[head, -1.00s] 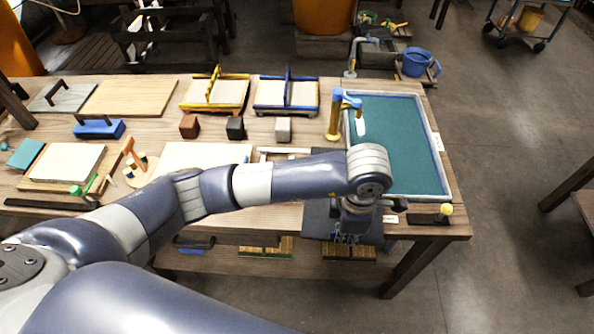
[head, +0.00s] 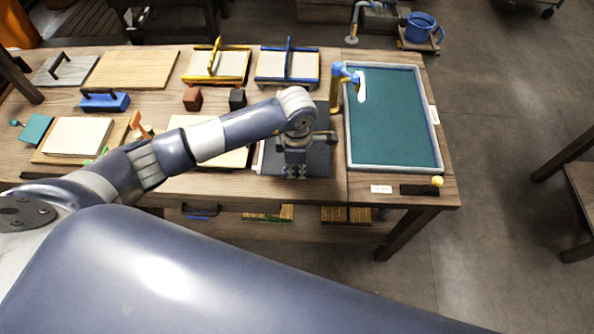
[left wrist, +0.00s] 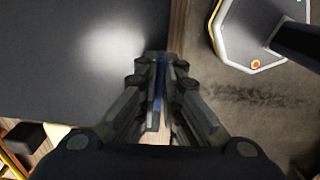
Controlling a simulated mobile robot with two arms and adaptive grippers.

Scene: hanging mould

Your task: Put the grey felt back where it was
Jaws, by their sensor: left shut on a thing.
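The grey felt (head: 320,158) is a dark flat sheet at the front of the table, left of the teal vat. It also fills the left of the left wrist view (left wrist: 70,60). My left gripper (head: 297,174) is over the felt's front part, close to the table's front edge. It is shut on the felt; the fingers are together in the left wrist view (left wrist: 160,75). A thin blue strip shows between them; I cannot tell what it is. The arm hides part of the felt, and whether all of it touches the table is unclear. My right gripper is not in view.
The vat (head: 440,150) with a pale rim stands at the right, a blue-and-yellow stand (head: 337,90) at its left rim. A pale board (head: 235,158) lies just left of the felt. Moulds with yellow (head: 217,66) and blue (head: 287,66) frames stand behind.

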